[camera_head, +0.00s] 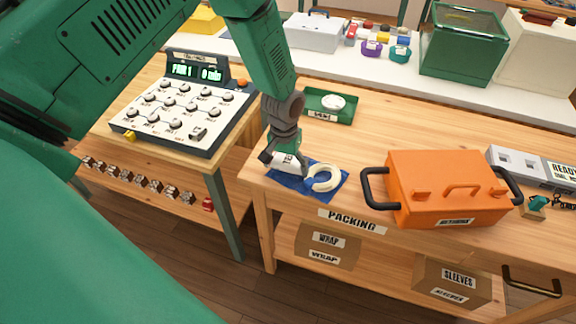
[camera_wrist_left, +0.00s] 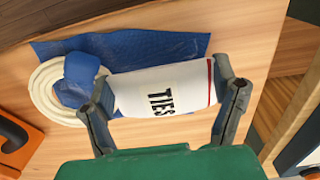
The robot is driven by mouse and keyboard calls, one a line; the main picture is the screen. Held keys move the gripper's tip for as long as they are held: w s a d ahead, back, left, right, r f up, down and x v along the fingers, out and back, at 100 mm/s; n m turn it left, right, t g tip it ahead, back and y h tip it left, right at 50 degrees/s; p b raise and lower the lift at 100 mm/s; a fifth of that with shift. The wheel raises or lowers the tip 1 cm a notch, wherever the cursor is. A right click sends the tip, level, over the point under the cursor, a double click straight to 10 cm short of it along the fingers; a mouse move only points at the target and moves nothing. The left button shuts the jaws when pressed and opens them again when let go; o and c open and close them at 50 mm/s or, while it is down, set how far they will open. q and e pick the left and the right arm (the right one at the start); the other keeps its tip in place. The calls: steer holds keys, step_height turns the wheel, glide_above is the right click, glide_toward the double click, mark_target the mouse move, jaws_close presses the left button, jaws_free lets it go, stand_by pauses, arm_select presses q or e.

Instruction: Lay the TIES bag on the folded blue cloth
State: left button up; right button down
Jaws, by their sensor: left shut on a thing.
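The white TIES bag (camera_wrist_left: 162,90) is between the two fingers of my left gripper (camera_wrist_left: 165,105), which is shut on it. In the head view the left gripper (camera_head: 287,160) is at the left end of the packing table, and the bag (camera_head: 289,163) shows partly under it. The folded blue cloth (camera_head: 289,184) lies flat on the table below the bag, and it also shows in the left wrist view (camera_wrist_left: 185,48). Whether the bag touches the cloth, I cannot tell. My right gripper is not in view.
A cream ring (camera_head: 323,177) with a blue part lies on the cloth's right side. A large orange case (camera_head: 447,188) stands to the right. A green tray (camera_head: 328,106) with a white dish is behind. A dial panel (camera_head: 175,112) stands on the left table, across a gap.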

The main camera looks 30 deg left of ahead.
arm_select(q)
steer(key=shift+s+a+f, duration=0.25)
steer(key=shift+s+f, duration=0.05)
steer(key=shift+f, duration=0.1)
steer(key=o, duration=1.2)
steer(key=shift+w+d+f, duration=0.1)
steer(key=shift+f, duration=0.05)
steer(key=shift+d, duration=0.2)
